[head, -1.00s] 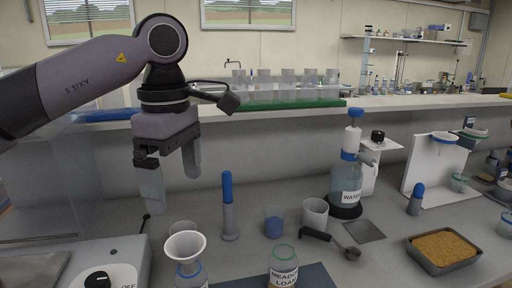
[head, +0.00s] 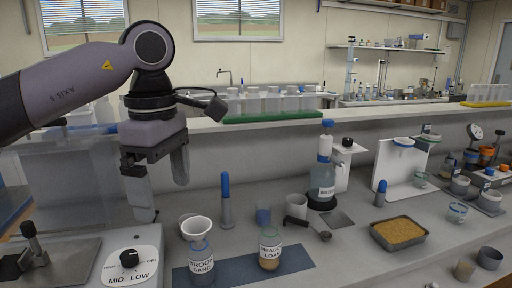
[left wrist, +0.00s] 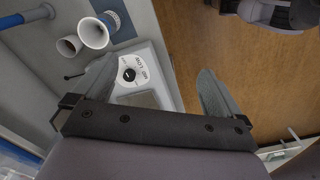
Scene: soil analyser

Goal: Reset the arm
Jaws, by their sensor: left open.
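My left gripper (head: 162,190) is open and empty, fingers pointing down, above the left part of the bench. In the head view it hangs near the control box with a black knob (head: 129,259) marked MID and LOW. In the left wrist view the open fingers (left wrist: 157,78) are spread, with the knob (left wrist: 129,75) and its white dial visible between them. Nothing is between the fingertips.
A funnel-topped jar (head: 201,264), a labelled soil jar (head: 270,250), a blue-topped tool (head: 226,200) and a water bottle (head: 322,180) stand right of the gripper. A soil tray (head: 399,233) lies farther right. A raised shelf (head: 360,112) runs behind.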

